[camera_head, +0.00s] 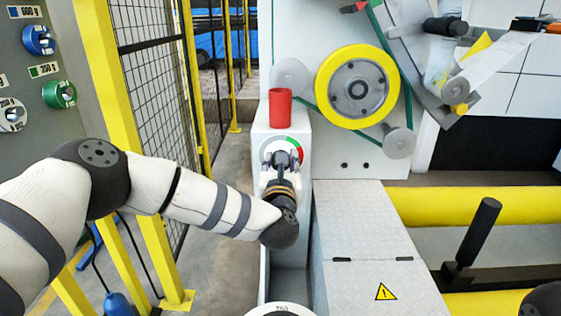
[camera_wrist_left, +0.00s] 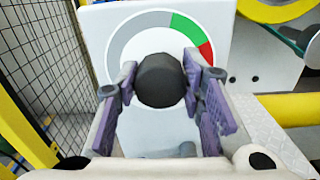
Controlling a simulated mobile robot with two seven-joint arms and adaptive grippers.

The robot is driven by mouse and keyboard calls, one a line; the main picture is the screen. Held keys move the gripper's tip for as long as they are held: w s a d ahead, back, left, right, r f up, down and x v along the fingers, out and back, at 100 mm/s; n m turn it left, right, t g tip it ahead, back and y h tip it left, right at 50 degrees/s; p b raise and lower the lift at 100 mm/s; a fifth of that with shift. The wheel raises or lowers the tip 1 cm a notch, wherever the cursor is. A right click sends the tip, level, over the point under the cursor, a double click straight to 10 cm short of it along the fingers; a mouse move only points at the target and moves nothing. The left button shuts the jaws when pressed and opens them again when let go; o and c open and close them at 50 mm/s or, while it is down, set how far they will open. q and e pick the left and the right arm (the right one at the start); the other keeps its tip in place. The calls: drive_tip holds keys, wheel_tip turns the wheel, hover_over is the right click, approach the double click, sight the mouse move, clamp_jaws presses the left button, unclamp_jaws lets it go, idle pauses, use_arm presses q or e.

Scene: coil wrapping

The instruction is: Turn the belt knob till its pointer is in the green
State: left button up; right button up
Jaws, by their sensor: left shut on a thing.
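The belt knob (camera_wrist_left: 160,80) is a dark round knob at the middle of a white dial face. The dial (camera_wrist_left: 128,38) has a grey arc, a green arc at the upper right and a red arc to its right. It also shows in the head view (camera_head: 294,143), partly behind my gripper. My left gripper (camera_head: 281,158) reaches the dial from the front. In the left wrist view its purple-padded fingers (camera_wrist_left: 164,92) are shut on the knob from both sides. I cannot make out the pointer in either view. My right gripper is not in view.
A red cup (camera_head: 280,108) stands on top of the dial's white housing (camera_head: 262,134). A yellow-rimmed wheel (camera_head: 357,86) with a green belt is to the right. A yellow-framed mesh fence (camera_head: 150,80) stands left. A black lever (camera_head: 478,232) rises at the lower right.

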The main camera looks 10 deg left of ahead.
use_arm(q)
drive_tip(key=m, duration=0.4)
drive_tip(key=shift+m, duration=0.3)
drive_tip(key=m+p, duration=0.1)
drive_tip(key=m, duration=0.3)
drive_tip(key=shift+d+m, duration=0.1)
drive_tip(key=shift+m, duration=0.2)
drive_tip(key=m, duration=0.3)
drive_tip(key=shift+m, duration=0.3)
drive_tip(key=m+p, duration=0.1)
drive_tip(key=m, duration=0.3)
drive_tip(key=shift+f+m, duration=0.15)
drive_tip(key=shift+m, duration=0.15)
drive_tip(key=m, duration=0.3)
drive_tip(key=shift+m, duration=0.3)
drive_tip(key=m, duration=0.3)
drive_tip(key=shift+f+m+p, duration=0.1)
drive_tip(key=shift+m+p, duration=0.2)
drive_tip(key=shift+p, duration=0.05)
drive_tip(key=m, duration=0.6)
drive_tip(key=shift+f+m, duration=0.1)
drive_tip(key=shift+m, duration=0.3)
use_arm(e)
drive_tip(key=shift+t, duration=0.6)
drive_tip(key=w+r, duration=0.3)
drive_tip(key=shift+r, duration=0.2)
